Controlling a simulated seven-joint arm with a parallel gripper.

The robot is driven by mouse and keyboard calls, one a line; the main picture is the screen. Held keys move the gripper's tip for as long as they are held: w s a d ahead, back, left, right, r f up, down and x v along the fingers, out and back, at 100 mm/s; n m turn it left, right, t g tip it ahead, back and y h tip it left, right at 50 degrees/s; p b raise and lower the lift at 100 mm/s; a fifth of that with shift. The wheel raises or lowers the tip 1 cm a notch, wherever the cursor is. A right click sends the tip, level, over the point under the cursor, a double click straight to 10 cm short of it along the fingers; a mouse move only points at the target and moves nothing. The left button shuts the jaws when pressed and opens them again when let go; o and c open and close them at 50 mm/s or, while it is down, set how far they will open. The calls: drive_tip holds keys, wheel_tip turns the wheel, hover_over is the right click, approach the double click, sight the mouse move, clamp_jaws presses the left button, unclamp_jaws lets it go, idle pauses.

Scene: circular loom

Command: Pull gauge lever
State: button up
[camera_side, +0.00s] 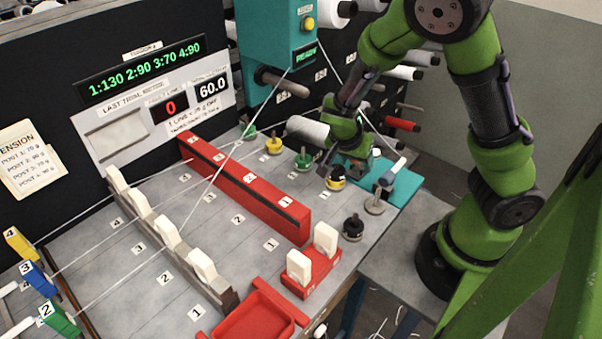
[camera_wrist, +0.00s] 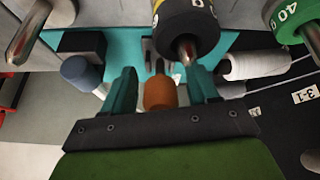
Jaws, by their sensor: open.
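In the wrist view an orange-brown knob (camera_wrist: 160,92), which looks like the gauge lever's handle, stands between the two teal fingers of my gripper (camera_wrist: 161,85). The jaws are open, with a narrow gap on each side of the knob. The lever's lower part is hidden. In the side view my gripper (camera_side: 338,155) is low over the teal plate (camera_side: 404,188), beside the yellow-and-black weight (camera_side: 335,178); the orange knob cannot be made out there. A blue-grey cylinder (camera_wrist: 80,72) stands left of the fingers in the wrist view.
The weight (camera_wrist: 187,30) is very close ahead of my fingers, with a green 40 weight (camera_wrist: 290,20) to its right. A white spool (camera_wrist: 255,65) lies right. A long red rail (camera_side: 245,185), several white clips and taut threads fill the table's left. A black weight (camera_side: 353,227) stands nearer.

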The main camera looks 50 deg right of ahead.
drive_tip(key=v, duration=1.6)
drive_tip(key=shift+r, duration=0.1)
drive_tip(key=s+a+f+n+y, duration=0.1)
drive_tip(key=s+a+n+y, duration=0.4)
drive_tip(key=n, duration=0.4)
wheel_tip(320, 180, up, 9)
drive_tip(key=s+d+n+t+y, duration=0.1)
drive_tip(key=n+t+y, duration=0.1)
drive_tip(key=t, duration=0.5)
drive_tip(key=shift+s+d+f+n+y, duration=0.2)
drive_tip(key=shift+s+n+y, duration=0.1)
drive_tip(key=shift+s+n, duration=0.1)
